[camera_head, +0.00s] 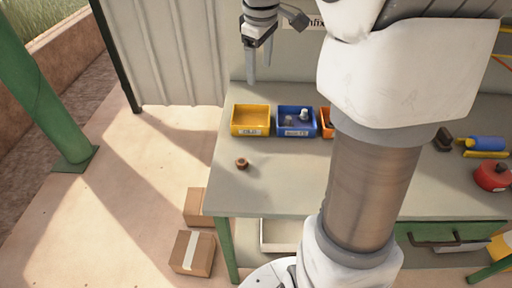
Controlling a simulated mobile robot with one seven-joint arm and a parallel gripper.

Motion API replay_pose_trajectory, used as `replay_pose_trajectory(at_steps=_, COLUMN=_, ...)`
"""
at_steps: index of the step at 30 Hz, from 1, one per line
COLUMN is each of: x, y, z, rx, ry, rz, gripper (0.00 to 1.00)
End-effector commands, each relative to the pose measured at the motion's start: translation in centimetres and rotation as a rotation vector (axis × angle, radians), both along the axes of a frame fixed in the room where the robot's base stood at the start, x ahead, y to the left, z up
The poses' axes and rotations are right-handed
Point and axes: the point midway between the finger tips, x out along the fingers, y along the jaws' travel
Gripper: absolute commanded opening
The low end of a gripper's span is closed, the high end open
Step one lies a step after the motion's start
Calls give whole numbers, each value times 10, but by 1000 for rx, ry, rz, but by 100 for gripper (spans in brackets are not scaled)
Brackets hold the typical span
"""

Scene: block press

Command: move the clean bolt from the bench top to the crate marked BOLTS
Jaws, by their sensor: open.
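A small brown, rusty-looking piece (242,163) lies on the bench top (270,190) near its left edge. Its shape is too small to tell whether it is a bolt or a nut, and it does not look clean. A blue crate (296,133) stands behind it and holds a pale piece (304,114) and a darker grey piece (289,121). The blue crate's front label is too small to read surely. My gripper (259,76) is open and empty, pointing down, above and behind the crates in the picture.
A yellow crate (250,107) stands left of the blue one, its label unclear. An orange crate (325,122) is partly hidden by my arm. A blue-and-yellow tool (486,144) and a red object (494,177) lie at the right. The front-left bench is mostly clear.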

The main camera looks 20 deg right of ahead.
Motion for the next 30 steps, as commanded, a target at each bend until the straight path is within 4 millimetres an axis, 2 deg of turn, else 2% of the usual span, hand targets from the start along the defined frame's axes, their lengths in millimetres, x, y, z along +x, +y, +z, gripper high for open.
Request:
replay_pose_trajectory(at_steps=3, x=-32, y=23, z=15, rx=17, ry=-50, rz=-74, gripper=75)
replay_pose_trajectory(at_steps=10, x=-96, y=59, z=26, rx=73, ry=-136, rz=-227, gripper=75)
replay_pose_trajectory(at_steps=16, x=-151, y=83, z=20, rx=145, ry=-209, rz=-356, gripper=75)
replay_pose_trajectory(at_steps=21, x=-193, y=98, z=6, rx=215, ry=-259, rz=-462, gripper=75)
replay_pose_trajectory(at_steps=25, x=-215, y=103, z=-5, rx=259, ry=-284, rz=-523, gripper=75)
replay_pose_trajectory(at_steps=30, x=-227, y=106, z=-13, rx=290, ry=-299, rz=-563, gripper=75)
